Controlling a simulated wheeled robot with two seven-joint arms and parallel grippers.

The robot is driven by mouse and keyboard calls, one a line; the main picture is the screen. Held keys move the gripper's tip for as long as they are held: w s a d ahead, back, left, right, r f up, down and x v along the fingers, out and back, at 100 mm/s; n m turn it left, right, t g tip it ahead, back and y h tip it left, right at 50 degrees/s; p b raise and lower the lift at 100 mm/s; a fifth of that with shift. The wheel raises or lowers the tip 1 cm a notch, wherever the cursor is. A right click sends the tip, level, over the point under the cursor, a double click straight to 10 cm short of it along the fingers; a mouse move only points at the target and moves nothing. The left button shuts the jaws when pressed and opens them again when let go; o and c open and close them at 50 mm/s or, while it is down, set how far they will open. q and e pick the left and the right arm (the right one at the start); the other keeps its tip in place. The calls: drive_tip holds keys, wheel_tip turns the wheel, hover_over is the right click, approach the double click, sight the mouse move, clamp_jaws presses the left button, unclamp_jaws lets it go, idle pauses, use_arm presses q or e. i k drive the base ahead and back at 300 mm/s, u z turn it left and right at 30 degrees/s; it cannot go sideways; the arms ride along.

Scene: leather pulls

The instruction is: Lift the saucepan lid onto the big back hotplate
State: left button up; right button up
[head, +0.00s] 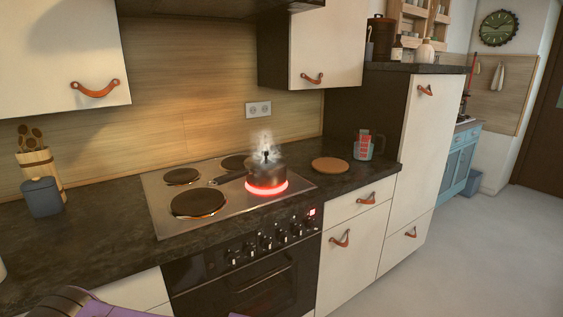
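A dark saucepan (267,174) with its handle pointing left stands on the glowing red front right hotplate (266,187). Steam rises above it. A small dark knob (266,156) shows at its top, so the lid appears to be on the pan, though the steam blurs it. The back right hotplate (233,162) is bare and partly hidden behind the saucepan. The back left hotplate (182,176) is bare and looks small. A purple part of my arm shows at the bottom left edge; neither gripper's fingers are in view.
The large front left hotplate (198,203) is bare, with an orange tint at its edge. A round wooden board (330,165) and a measuring jug (364,147) stand right of the hob. A blue-grey canister (42,197) and utensil holder (39,164) stand left. Oven knobs (267,242) line the front.

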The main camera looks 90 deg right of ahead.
sight(266, 164)
drive_tip(key=z, duration=2.65)
